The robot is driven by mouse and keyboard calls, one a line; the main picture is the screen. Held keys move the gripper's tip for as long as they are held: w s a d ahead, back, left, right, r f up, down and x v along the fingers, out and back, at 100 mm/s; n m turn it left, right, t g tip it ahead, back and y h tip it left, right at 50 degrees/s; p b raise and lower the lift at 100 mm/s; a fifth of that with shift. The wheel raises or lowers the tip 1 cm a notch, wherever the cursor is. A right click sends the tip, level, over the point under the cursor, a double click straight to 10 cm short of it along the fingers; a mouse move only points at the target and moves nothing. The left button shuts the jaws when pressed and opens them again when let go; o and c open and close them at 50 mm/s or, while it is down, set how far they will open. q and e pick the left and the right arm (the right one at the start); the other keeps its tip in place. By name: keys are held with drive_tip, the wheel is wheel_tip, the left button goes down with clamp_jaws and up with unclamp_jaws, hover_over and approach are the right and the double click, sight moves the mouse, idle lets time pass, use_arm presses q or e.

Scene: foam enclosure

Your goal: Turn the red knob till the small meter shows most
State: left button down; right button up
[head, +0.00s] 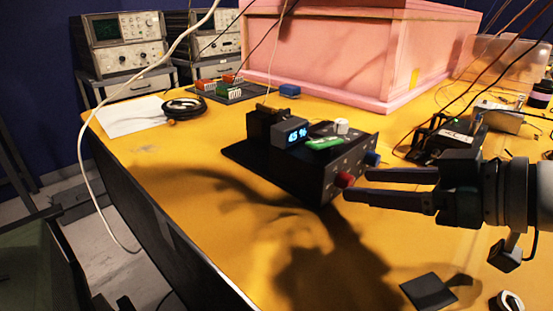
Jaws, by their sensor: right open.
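The red knob (344,180) sticks out of the front panel of a black device (318,172) on the yellow table. A blue knob (372,158) is on the same panel, further right. The small meter (291,133) on top of the device has a lit blue display that seems to read 43 %; the digits are small. My right gripper (357,185) comes in from the right. It is open, with its fingertips close beside the red knob. I cannot tell whether they touch it. My left gripper is not in view.
A pink foam box (345,60) fills the back of the yellow table (160,165). A coiled black cable (185,107) and a circuit board (235,92) lie at back left. A black square (428,291) lies in front. The table's left front is clear.

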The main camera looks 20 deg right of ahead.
drive_tip(key=shift+x, duration=0.8)
drive_tip(key=shift+c, duration=0.2)
clamp_jaws()
